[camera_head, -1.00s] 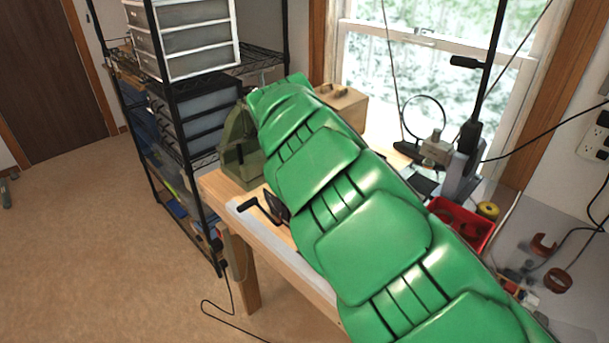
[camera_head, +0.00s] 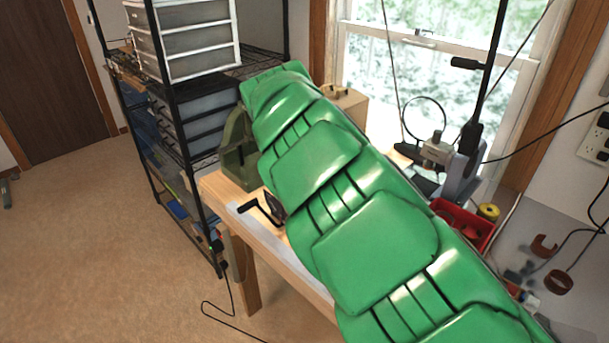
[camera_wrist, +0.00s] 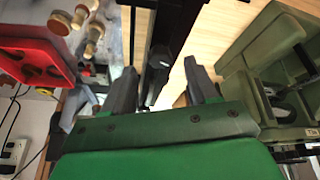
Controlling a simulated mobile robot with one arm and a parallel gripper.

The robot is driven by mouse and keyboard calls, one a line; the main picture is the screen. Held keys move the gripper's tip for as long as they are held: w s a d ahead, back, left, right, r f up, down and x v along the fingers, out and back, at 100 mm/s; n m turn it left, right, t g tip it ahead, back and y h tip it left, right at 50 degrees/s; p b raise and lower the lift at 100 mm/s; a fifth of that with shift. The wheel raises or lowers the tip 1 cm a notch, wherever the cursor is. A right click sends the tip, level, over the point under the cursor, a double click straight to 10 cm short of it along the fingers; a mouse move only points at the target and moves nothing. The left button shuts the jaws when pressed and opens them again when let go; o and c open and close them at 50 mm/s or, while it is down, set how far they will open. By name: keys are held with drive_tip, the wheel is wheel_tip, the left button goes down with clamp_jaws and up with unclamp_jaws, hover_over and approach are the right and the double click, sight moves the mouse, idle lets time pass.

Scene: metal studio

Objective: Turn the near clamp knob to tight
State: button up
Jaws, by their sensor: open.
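My gripper (camera_wrist: 159,68) shows in the wrist view with its two grey fingers spread apart and nothing held between them. A black bar-like part (camera_wrist: 165,22) with a dark knob-like end (camera_wrist: 160,56) lies beyond and between the fingers, over the wooden bench top; I cannot tell for sure whether this is the near clamp knob. In the head view a black crank handle (camera_head: 249,207) sticks out at the bench's front edge, left of my green arm. My arm hides my gripper and much of the bench there.
An olive-green case (camera_head: 238,165) stands on the bench (camera_head: 222,190) and fills the wrist view's right side (camera_wrist: 245,50). A red tray (camera_head: 458,222) lies right of my arm. A black wire shelf (camera_head: 175,120) stands left.

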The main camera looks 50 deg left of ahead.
drive_tip(key=v, duration=0.5)
drive_tip(key=shift+f, duration=0.1)
idle(0.3)
